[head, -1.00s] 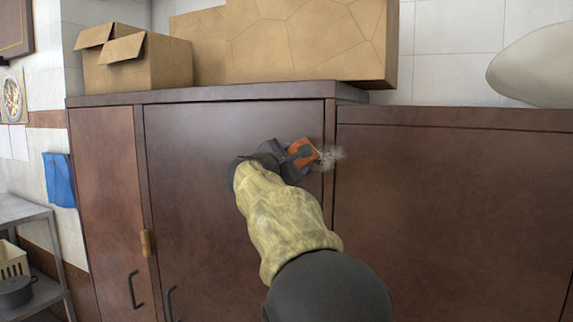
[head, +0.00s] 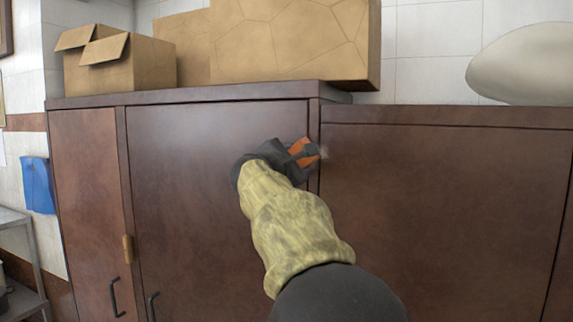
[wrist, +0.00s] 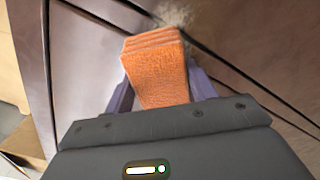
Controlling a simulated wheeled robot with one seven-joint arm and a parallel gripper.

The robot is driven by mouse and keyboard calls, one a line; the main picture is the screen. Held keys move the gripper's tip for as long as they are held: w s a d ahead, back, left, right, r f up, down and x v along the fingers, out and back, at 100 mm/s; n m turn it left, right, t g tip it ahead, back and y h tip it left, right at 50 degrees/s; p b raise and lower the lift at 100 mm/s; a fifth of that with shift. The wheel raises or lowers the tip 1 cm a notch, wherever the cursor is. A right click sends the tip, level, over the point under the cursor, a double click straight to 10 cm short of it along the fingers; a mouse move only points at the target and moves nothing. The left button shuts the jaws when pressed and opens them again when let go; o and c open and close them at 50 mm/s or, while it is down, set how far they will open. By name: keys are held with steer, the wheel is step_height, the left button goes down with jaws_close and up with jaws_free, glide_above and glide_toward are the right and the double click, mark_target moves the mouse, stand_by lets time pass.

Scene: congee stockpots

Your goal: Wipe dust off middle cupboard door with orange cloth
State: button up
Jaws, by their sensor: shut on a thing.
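My gripper (head: 303,152) is shut on the folded orange cloth (head: 303,147). In the wrist view the cloth (wrist: 158,75) sticks out between the two fingers. The cloth is at the upper right edge of the middle cupboard door (head: 200,190), a brown door with a dark handle low on its left. A small pale patch of dust (head: 323,152) shows just right of the cloth. In the wrist view the dust (wrist: 178,17) lies just beyond the cloth's end, close to a dark door seam. My arm hides part of the door; I cannot tell whether the cloth touches it.
Cardboard boxes (head: 120,62) and a large patterned carton (head: 300,42) stand on the cupboard top. A pale sack-like object (head: 525,65) lies at the right. A metal shelf (head: 22,260) stands at the lower left. The space before the doors is clear.

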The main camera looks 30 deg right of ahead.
mark_target(310, 162)
steer(key=shift+s+d, duration=0.15)
steer(key=shift+s, duration=0.05)
steer(key=shift+s+d+b, duration=0.65)
steer(key=shift+s+d, duration=0.5)
steer(key=shift+s, duration=0.3)
steer(key=shift+s+d+b, duration=0.2)
steer(key=shift+s+d, duration=0.35)
steer(key=shift+s, duration=0.2)
steer(key=shift+s+d+b, duration=0.2)
steer(key=shift+s+d, duration=0.35)
steer(key=shift+s, duration=0.15)
steer(key=shift+w, duration=0.1)
steer(key=shift+w+a, duration=1.15)
steer(key=shift+w, duration=0.25)
steer(key=shift+w+a, duration=1.15)
steer(key=shift+w, duration=0.3)
